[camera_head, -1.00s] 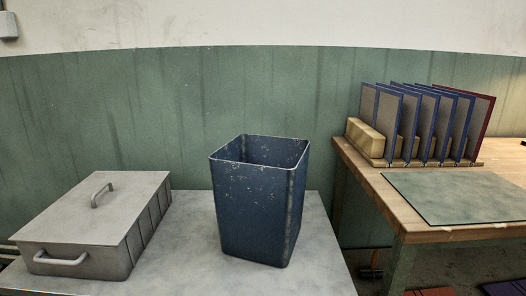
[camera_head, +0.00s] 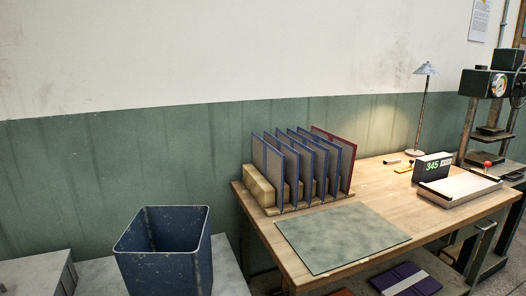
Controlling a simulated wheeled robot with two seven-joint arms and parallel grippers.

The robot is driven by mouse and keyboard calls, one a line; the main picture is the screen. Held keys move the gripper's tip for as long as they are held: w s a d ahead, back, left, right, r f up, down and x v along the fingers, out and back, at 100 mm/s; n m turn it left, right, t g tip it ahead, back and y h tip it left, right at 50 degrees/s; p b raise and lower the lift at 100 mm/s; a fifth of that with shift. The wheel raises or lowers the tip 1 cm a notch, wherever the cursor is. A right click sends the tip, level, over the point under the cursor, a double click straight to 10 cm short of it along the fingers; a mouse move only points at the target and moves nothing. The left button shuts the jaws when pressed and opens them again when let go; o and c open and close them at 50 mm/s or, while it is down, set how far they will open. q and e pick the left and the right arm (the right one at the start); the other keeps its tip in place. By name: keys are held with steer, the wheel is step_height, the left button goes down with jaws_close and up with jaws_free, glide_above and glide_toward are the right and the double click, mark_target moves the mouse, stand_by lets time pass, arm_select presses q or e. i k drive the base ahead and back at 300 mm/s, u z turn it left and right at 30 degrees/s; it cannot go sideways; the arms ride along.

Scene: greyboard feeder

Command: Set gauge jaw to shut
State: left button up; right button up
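A dark box with a green "345" readout (camera_head: 433,167) stands on the wooden bench at the right. Neither of my grippers is in view.
A rack of blue-edged boards and one red-edged board (camera_head: 300,165) stands on the wooden bench (camera_head: 385,182), behind a green mat (camera_head: 340,237). A lamp (camera_head: 424,70) stands behind. A blue bin (camera_head: 165,268) is lower left. A press with a dial (camera_head: 498,85) is far right.

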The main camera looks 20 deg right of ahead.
mark_target(488, 164)
steer(key=z, duration=2.65)
steer(key=k, duration=0.95)
steer(key=z, duration=1)
steer(key=i, duration=2.35)
steer(key=u, duration=1.15)
steer(key=i, duration=1.6)
steer(key=u, duration=1.3)
